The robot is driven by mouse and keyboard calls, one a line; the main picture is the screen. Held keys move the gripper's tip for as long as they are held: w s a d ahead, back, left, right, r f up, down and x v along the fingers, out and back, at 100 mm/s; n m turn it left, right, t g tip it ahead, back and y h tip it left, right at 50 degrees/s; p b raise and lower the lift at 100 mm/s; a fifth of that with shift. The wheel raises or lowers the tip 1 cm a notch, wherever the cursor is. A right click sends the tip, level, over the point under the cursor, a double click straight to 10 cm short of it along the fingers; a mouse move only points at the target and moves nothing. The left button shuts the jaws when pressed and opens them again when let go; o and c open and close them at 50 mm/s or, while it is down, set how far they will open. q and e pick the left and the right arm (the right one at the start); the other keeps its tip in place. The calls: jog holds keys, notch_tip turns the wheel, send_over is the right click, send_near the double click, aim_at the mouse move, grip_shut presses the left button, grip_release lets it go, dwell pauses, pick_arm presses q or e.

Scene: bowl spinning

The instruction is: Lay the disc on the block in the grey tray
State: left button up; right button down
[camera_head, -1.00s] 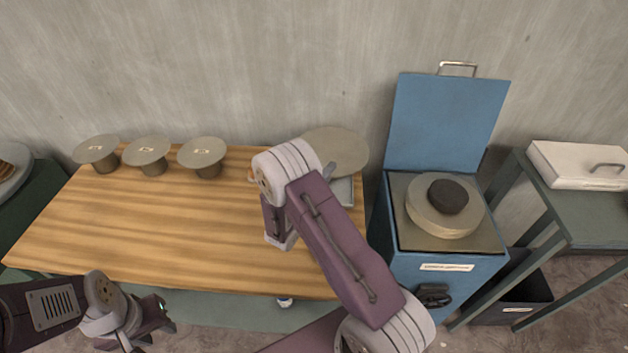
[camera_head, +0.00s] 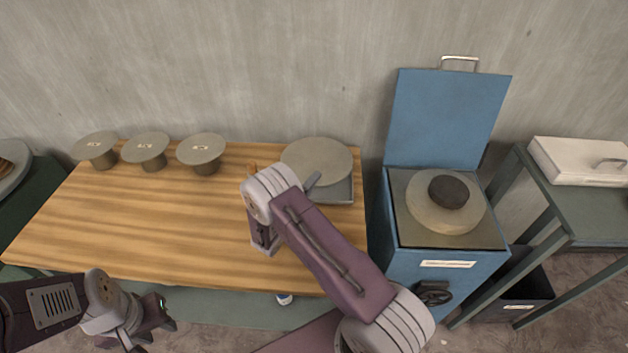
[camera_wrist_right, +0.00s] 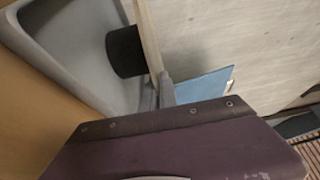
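The grey disc (camera_head: 318,160) is over the grey tray (camera_head: 340,192) at the table's right end. In the right wrist view the disc (camera_wrist_right: 149,35) shows edge-on, and the dark block (camera_wrist_right: 126,51) in the tray (camera_wrist_right: 70,45) lies right against its underside. Whether they touch fully I cannot tell. My right gripper (camera_head: 313,180) has its fingertips at the disc's near rim, one finger on each face, and appears shut on it; they also show in the wrist view (camera_wrist_right: 158,91). My left gripper (camera_head: 152,334) is open and empty below the table's front edge.
Several labelled round-topped stands, one of them here (camera_head: 201,150), line the back of the wooden table (camera_head: 150,220). A blue box (camera_head: 448,120) with its lid up holds a pale disc (camera_head: 425,210) with a dark piece on it. The table's middle is clear.

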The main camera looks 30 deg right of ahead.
jog(key=c, duration=1.7)
grip_release()
jog(key=shift+a+r, duration=0.15)
jog(key=v, duration=1.1)
jog(key=shift+s+a, duration=0.25)
jog(key=shift+a, duration=0.1)
